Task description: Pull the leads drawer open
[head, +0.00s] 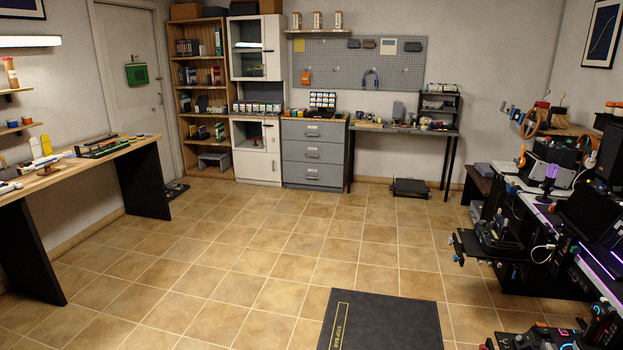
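A grey drawer cabinet (314,153) stands against the back wall, between the white cabinet and the workbench. It has three stacked drawers: a top drawer (313,133), a middle drawer (313,152) and a bottom drawer (312,174). Each has a small handle and what looks like a label, too small to read, so I cannot tell which is the leads drawer. All three look shut. The cabinet is far across the room. Neither of my grippers shows in the head view.
Tiled floor (230,250) lies clear toward the cabinet. A dark mat (385,320) lies in front. A wooden table (80,160) stands left, and a cluttered flight rig (560,220) stands right. A workbench (405,130) adjoins the cabinet; a low dark object (411,188) sits below it.

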